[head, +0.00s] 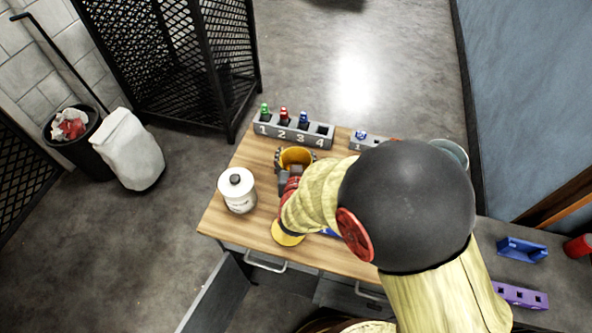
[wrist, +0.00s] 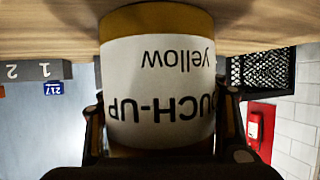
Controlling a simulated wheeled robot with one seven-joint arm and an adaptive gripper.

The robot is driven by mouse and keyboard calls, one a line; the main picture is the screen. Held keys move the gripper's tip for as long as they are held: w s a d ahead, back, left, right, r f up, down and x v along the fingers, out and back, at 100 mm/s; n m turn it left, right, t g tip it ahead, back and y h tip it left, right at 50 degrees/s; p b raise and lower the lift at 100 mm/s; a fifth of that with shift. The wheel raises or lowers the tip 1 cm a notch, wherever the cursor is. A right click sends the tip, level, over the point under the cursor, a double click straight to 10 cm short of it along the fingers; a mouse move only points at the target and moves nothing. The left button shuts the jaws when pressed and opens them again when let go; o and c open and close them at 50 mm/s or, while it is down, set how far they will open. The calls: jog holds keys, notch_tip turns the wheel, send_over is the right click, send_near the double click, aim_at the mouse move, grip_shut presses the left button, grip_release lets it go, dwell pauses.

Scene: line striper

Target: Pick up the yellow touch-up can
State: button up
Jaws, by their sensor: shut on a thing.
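The yellow touch-up can (wrist: 158,88) fills the middle of the wrist view, upside down there, with a white label reading "yellow" and "TOUCH-UP" and a yellow band by the wood tabletop. My gripper (wrist: 160,125) has a dark finger on each side of it and is shut on it. In the head view the can (head: 296,155) shows as an orange-yellow round shape in front of the numbered rack, with my gripper (head: 290,178) against its near side. I cannot tell whether its base touches the table.
A white lidded tin (head: 238,190) stands left of my gripper. A grey rack (head: 293,133) numbered 1 to 4 holds green, red and blue items; slot 4 looks empty. A yellow rounded thing (head: 287,236) lies near the table's front edge. My arm hides the table's right part.

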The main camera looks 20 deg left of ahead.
jog(key=c, duration=0.7)
jog(key=shift+c, duration=0.8)
jog(key=shift+r, duration=0.15)
